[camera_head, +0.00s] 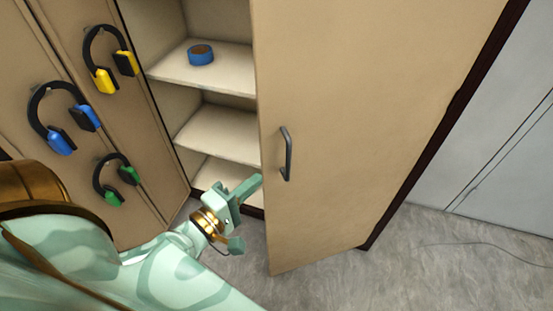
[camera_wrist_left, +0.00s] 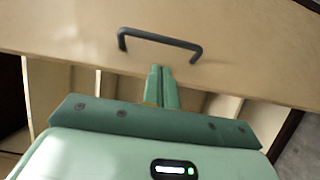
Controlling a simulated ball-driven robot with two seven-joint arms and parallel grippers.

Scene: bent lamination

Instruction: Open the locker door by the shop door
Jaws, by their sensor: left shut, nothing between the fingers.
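The tan locker door (camera_head: 370,110) stands ajar in the head view, with shelves showing to its left. Its dark bar handle (camera_head: 286,154) is upright near the door's left edge. My left gripper (camera_head: 256,182) is shut and empty, its fingertips at the door's free edge, left of and a little below the handle. In the left wrist view the shut fingers (camera_wrist_left: 161,72) reach the door's edge, and the handle (camera_wrist_left: 160,40) lies just beyond their tips, apart from them. Whether the fingers touch the door I cannot tell. My right gripper is not in view.
Inside the locker (camera_head: 225,130) a blue tape roll (camera_head: 201,55) sits on the upper shelf. Yellow (camera_head: 108,62), blue (camera_head: 62,120) and green (camera_head: 117,180) ear defenders hang on the panel at left. Grey floor (camera_head: 400,260) is open at right, with a thin cable (camera_head: 470,244).

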